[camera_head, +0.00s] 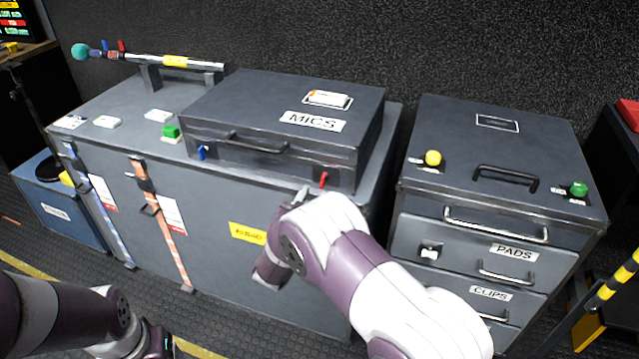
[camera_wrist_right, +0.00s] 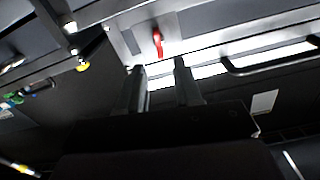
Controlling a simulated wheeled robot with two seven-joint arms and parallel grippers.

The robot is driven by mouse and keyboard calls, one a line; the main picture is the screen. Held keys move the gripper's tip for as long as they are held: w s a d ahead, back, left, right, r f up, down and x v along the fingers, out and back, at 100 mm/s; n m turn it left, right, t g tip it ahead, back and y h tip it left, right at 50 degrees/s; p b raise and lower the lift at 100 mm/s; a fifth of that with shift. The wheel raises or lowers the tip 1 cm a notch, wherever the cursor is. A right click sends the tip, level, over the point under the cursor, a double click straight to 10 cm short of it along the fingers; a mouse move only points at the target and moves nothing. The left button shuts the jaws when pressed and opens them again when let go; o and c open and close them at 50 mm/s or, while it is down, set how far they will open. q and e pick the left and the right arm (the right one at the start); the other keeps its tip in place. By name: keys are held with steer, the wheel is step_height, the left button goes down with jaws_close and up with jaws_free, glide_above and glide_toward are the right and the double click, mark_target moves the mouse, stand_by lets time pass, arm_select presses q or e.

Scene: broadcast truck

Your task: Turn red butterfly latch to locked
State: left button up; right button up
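The red butterfly latch (camera_head: 323,180) is on the front right of the dark case labelled MICS (camera_head: 283,105), which lies on a large grey trunk. In the right wrist view the red latch (camera_wrist_right: 158,42) hangs roughly upright on its plate, just beyond the fingertips. My right gripper (camera_head: 303,193) is close to the latch, slightly left of and below it in the head view. In the wrist view its two fingers (camera_wrist_right: 158,72) are apart with nothing between them. My left arm enters at the lower left; its gripper (camera_head: 157,342) is cut off and its fingers are unclear.
A blue latch (camera_head: 202,152) and a handle (camera_head: 258,143) are on the same case front. A drawer cabinet (camera_head: 500,165) with yellow and green knobs stands at the right.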

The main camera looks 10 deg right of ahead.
mark_target(322, 181)
steer(key=x, duration=0.6)
steer(key=shift+w+d, duration=0.15)
jaws_close()
